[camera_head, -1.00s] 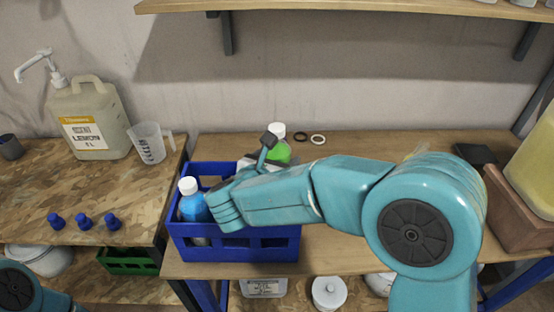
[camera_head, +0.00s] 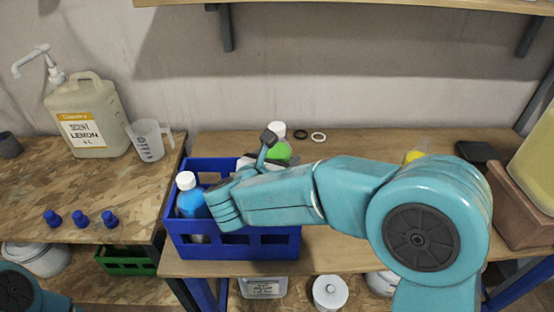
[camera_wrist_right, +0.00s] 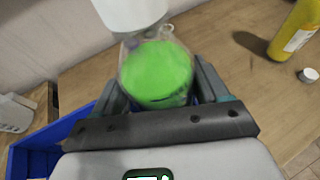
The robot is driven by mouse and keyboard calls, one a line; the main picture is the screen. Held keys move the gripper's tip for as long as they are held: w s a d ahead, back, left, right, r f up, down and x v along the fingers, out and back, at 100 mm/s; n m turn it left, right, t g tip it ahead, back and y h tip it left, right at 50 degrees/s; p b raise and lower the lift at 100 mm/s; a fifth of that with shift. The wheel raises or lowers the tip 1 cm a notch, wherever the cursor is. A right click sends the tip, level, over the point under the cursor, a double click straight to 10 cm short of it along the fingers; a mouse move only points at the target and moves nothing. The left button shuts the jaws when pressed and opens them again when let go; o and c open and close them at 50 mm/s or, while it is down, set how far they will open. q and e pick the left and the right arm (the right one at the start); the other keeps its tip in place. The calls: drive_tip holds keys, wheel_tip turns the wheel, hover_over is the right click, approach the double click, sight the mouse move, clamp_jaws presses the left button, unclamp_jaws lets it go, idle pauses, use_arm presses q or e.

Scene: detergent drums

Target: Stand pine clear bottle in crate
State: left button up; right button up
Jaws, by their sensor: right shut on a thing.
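A clear bottle with green liquid and a white cap (camera_head: 280,149) is at the back right corner of the blue crate (camera_head: 255,246). In the right wrist view the green bottle (camera_wrist_right: 157,72) is between the two fingers of my right gripper (camera_wrist_right: 160,95), which is shut on it. My right arm hides the bottle's lower part and much of the crate's inside, so I cannot tell whether its base is in the crate. A blue bottle with a white cap (camera_head: 190,200) stands in the crate's left side. Of my left arm, only a link shows at the lower left.
A lemon jug (camera_head: 88,120) and a measuring cup (camera_head: 150,140) stand on the left bench. Two rings (camera_head: 310,136) lie behind the crate. A yellow bottle (camera_wrist_right: 297,30) and a white cap (camera_wrist_right: 308,75) are to the right.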

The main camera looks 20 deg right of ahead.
drive_tip(key=o, duration=1.6)
drive_tip(key=shift+o, duration=0.2)
wheel_tip(320, 180, up, 2)
drive_tip(key=p, duration=0.3)
drive_tip(key=shift+r, duration=0.2)
drive_tip(key=b+v, duration=0.2)
drive_tip(key=v, duration=0.9)
drive_tip(key=shift+s+a+f, duration=0.3)
drive_tip(key=shift+s, duration=0.05)
